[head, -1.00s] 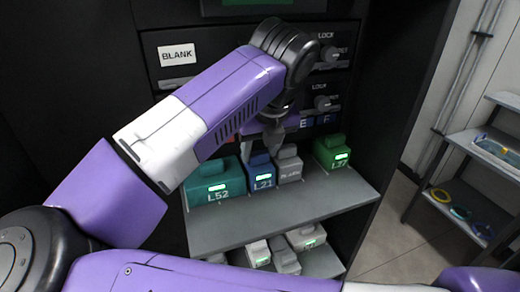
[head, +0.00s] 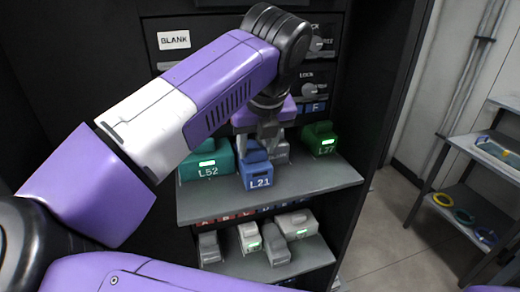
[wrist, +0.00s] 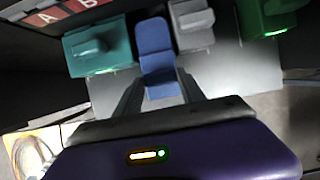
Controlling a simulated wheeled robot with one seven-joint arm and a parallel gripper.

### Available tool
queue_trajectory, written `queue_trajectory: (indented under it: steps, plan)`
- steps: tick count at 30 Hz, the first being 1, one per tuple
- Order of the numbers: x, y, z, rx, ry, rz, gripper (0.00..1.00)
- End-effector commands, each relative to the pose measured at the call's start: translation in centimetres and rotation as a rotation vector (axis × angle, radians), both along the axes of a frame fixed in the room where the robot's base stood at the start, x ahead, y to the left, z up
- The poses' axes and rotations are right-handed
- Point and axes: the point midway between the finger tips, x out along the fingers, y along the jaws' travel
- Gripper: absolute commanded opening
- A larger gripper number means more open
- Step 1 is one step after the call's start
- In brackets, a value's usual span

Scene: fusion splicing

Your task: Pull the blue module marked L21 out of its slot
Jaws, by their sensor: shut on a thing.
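The blue module marked L21 (head: 258,178) stands forward of its neighbours on the upper shelf (head: 330,180) in the head view. It also shows in the wrist view (wrist: 155,45), between the two fingers. My gripper (wrist: 160,90) is shut on the blue module near its front end. In the head view my gripper (head: 268,135) is above and behind the module, partly hidden by my own arm. The module's green light does not show in the head view. Whether its rear end still touches the slot is hidden.
The teal module L52 (head: 206,165) is on the left of the blue one. A grey module (wrist: 192,25) is on its right, with a green module L27 (head: 320,140) farther right. Several grey modules sit on the lower shelf (head: 265,268). A side rack (head: 470,190) stands at right.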

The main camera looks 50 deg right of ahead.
Motion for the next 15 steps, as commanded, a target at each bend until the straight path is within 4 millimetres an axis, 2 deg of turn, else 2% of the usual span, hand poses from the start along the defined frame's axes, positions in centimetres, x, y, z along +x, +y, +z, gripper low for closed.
queue_trajectory:
  steps: [11, 12, 15]
  plan:
    - [0.13, 0.06, 0.08, -0.001, -0.001, -0.002, 0.0]
    - [0.13, 0.06, 0.08, -0.001, -0.001, -0.002, 0.51]
    - [0.13, 0.06, 0.08, -0.001, -0.001, -0.002, 0.7]
